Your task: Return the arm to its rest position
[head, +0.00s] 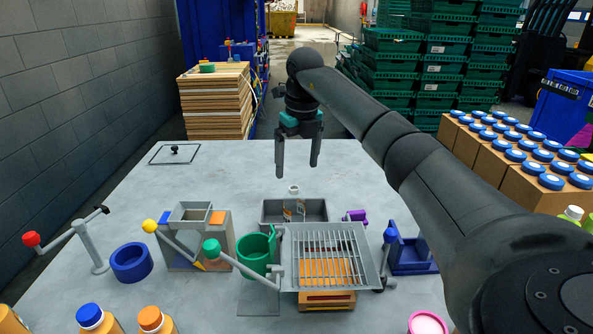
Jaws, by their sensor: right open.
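My right arm reaches in from the right over the table (120,300). My right gripper (296,170) points down above the far middle of the table. Its two dark fingers are apart with nothing between them. Below the fingertips, a small white-capped bottle (293,190) stands at or in the grey tray (270,211); I cannot tell exactly how it rests. My left gripper is not in view.
A green cup-shaped holder (256,252), a wire grate (326,255), a blue ring (131,262) and a grey box fixture (190,215) stand on the table. Several bottles line the front edge. Boxes with blue-lidded jars (540,165) stand at right. The table's far left is mostly clear.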

